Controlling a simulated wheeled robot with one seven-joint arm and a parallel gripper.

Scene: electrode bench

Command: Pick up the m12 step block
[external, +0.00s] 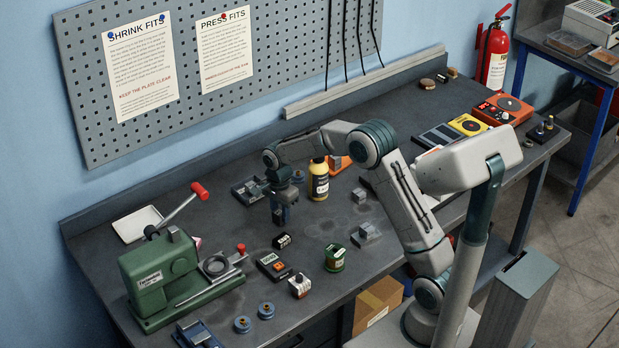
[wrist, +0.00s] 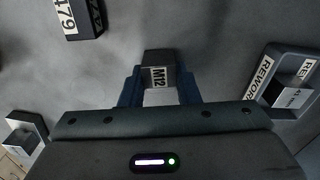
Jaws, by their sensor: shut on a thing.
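The m12 step block (wrist: 158,74) is a dark grey block with a white "M12" label and a paler lower step. In the wrist view it sits between the two blue fingers of my gripper (wrist: 159,92), which are shut on it from both sides. In the external view my gripper (external: 281,214) points down over the middle of the bench, left of the yellow bottle. The block is mostly hidden by the fingers there. I cannot tell how far it is above the bench top.
A green press (external: 160,272) stands at the left. A tray marked "REWORK" (wrist: 262,72) is at the right in the wrist view.

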